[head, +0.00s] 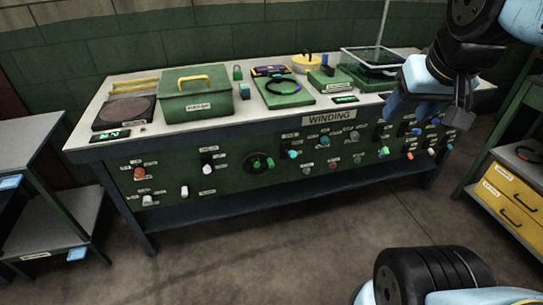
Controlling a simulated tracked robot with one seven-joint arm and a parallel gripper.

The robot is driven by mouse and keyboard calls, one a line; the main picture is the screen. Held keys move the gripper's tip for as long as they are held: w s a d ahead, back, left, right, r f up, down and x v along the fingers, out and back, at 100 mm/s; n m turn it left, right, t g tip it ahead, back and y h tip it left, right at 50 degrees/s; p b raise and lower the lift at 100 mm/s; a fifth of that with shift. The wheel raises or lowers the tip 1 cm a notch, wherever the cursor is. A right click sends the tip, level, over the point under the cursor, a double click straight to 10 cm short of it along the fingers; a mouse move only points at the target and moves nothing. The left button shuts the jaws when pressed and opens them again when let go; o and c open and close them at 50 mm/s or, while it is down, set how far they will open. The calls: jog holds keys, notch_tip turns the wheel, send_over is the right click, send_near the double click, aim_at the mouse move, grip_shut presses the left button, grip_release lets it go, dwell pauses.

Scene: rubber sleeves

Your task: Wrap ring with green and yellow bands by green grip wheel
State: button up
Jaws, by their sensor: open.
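A dark ring (282,87) lies on a green block on the bench top; bluish-purple shows on its edge, and I cannot make out green and yellow bands on it. A dark round wheel with green grips (258,163) is on the bench's front panel, left of its middle. I take it to be the green grip wheel. My gripper (459,112) is open at the upper right, in front of the bench's right end, well right of both. Its fingers are small and partly dark, and nothing clear shows between them.
The green bench (330,120) has several coloured knobs and switches around the wheel. On top stand a green box with a yellow handle (197,97), a dark plate (124,112) and a clear-walled tray (385,62). A yellow-drawer cabinet (512,192) stands right; a shelf unit (65,220) stands left.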

jog(key=w+a+f+n+t, duration=0.1)
jog(key=w+a+f, duration=0.25)
jog(key=w, duration=0.75)
jog(key=w+a+f+n+t+y, duration=0.15)
jog(key=w+f, duration=0.25)
jog(key=w, duration=0.6)
jog(key=w+a+f+t, duration=0.2)
jog(key=w+a+f, duration=0.15)
jog(key=w, duration=0.75)
jog(key=n+t+y, duration=0.2)
jog(key=t+y, duration=0.1)
jog(key=t, duration=0.3)
send_over(272, 167)
jog(key=s+d, duration=0.4)
jog(key=s, duration=0.1)
notch_tip(272, 167, down, 35)
jog(key=s+f+t, duration=0.1)
jog(key=s+f, duration=0.4)
jog(key=f, duration=0.3)
jog(key=shift+n+y, duration=0.25)
jog(key=x, duration=0.9)
jog(key=a+x, duration=0.1)
jog(key=x, duration=0.3)
jog(key=shift+w, duration=0.1)
